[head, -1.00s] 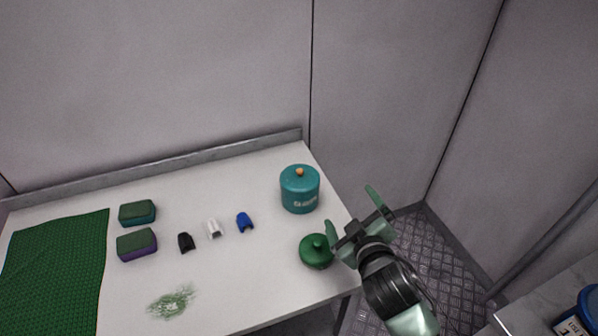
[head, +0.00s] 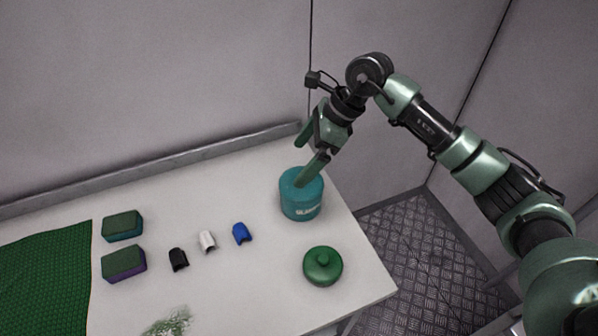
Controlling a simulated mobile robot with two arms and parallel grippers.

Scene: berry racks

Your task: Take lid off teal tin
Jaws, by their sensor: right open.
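The teal tin (head: 302,203) stands upright near the back right of the white table. Its lid (head: 288,183) is teal; the orange knob on top is hidden behind my right gripper. My right gripper (head: 308,163) reaches down from above the back right with its fingers apart. One finger passes in front of the tin's top, and the other is farther back and to the left. I cannot tell whether either finger touches the lid. My left gripper does not show.
A round green lidded pot (head: 322,267) stands in front of the tin near the right edge. Blue (head: 242,233), white (head: 207,241) and black (head: 178,260) small pieces lie to the left. Two sponges (head: 123,226) and a green mat (head: 45,285) are farther left.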

